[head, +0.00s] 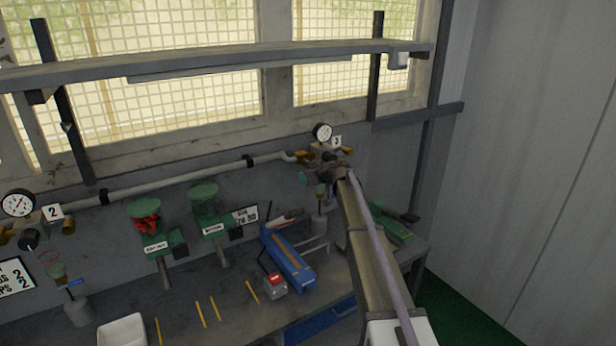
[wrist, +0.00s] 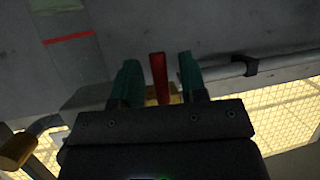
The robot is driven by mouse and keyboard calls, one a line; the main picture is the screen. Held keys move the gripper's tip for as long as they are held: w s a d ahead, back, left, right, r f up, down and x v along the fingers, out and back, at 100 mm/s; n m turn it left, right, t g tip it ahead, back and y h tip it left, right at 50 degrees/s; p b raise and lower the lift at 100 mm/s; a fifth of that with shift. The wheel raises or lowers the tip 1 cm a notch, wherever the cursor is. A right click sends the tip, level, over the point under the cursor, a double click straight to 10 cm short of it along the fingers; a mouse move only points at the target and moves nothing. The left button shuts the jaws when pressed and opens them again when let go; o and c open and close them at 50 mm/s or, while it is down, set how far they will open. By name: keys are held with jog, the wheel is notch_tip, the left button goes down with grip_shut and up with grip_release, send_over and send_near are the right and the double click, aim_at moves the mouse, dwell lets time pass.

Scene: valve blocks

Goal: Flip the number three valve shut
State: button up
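The number three valve block (head: 305,157) is on the wall pipe at the upper middle of the head view, below a round gauge (head: 322,132) and beside a white tag marked 3 (head: 337,141). My arm reaches up to it and hides much of it. In the wrist view a red valve handle (wrist: 158,78) stands between the two green fingers of my gripper (wrist: 160,82). Gaps show on both sides of the handle, so my gripper is open around it. Brass (wrist: 176,98) shows behind the handle, partly covered by the gripper body. Whether either finger touches the handle is not clear.
A second valve station with a gauge (head: 18,204) and a 2 tag (head: 53,212) is at the left. A shelf (head: 220,62) crosses above.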

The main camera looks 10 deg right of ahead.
jog(key=p+v, duration=0.4)
jog(key=v, duration=0.6)
jog(key=shift+s+d+p, duration=0.2)
jog(key=shift+s+p, duration=0.1)
jog(key=shift+r, duration=0.15)
jog(key=s+a+f+m+g+h+b, duration=0.2)
jog(key=s+f, duration=0.5)
jog(key=s, duration=0.7)
jog(key=s+a+f+m+g+h+b, duration=0.2)
jog(key=s+a+f+g+b, duration=0.2)
jog(key=s, duration=1.1)
jog(key=s+a+f+m+g+h+b, duration=0.2)
jog(key=s+f+g+b, duration=0.3)
jog(key=s+f, duration=0.5)
jog(key=s+a+b, duration=0.1)
jog(key=s, duration=0.3)
jog(key=shift+s+a+f, duration=0.2)
jog(key=shift+a+f, duration=0.1)
jog(key=shift+f, duration=0.05)
